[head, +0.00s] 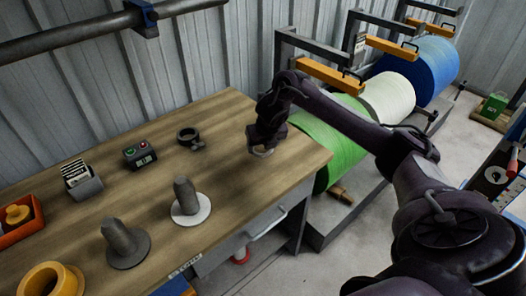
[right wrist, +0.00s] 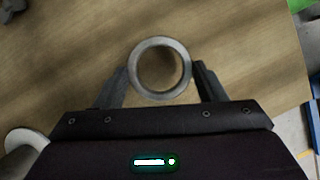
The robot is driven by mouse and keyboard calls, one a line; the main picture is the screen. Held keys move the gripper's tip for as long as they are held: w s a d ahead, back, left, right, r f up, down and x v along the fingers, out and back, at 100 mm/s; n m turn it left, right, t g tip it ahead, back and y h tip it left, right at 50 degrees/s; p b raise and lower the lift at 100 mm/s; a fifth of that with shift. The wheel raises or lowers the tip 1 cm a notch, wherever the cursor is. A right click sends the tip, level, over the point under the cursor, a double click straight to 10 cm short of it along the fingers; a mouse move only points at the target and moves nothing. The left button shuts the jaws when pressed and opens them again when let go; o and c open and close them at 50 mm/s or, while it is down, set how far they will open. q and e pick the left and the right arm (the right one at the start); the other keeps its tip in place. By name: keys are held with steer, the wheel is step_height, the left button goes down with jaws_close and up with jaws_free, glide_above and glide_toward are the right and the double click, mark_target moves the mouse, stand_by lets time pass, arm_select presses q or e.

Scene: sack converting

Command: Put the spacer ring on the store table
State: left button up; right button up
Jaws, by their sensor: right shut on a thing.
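The spacer ring (right wrist: 132,67) is a plain grey metal ring. In the right wrist view it sits between the two fingers of my right gripper (right wrist: 160,76), which is shut on its outside. In the head view my right gripper (head: 262,145) is low over the right end of the wooden store table (head: 225,115), with the ring (head: 263,153) just showing beneath it. Bare table top lies under the ring. I cannot tell whether the ring touches the wood. My left gripper is not in view.
On the table stand a dark clamp collar (head: 189,138), a button box (head: 139,153), a card holder (head: 82,180), two posts on round bases (head: 190,205) (head: 124,243), an orange bin (head: 20,222) and a yellow ring (head: 50,281). Large rolls (head: 388,97) stand beyond the right edge.

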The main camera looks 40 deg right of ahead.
mark_target(266, 154)
step_height(266, 154, down, 2)
steer(key=shift+f, duration=0.2)
steer(key=o, duration=1.1)
steer(key=p+v, duration=0.1)
steer(key=v, duration=0.6)
steer(key=shift+w+r, duration=0.15)
steer(key=p+v, duration=0.3)
steer(key=v, duration=0.2)
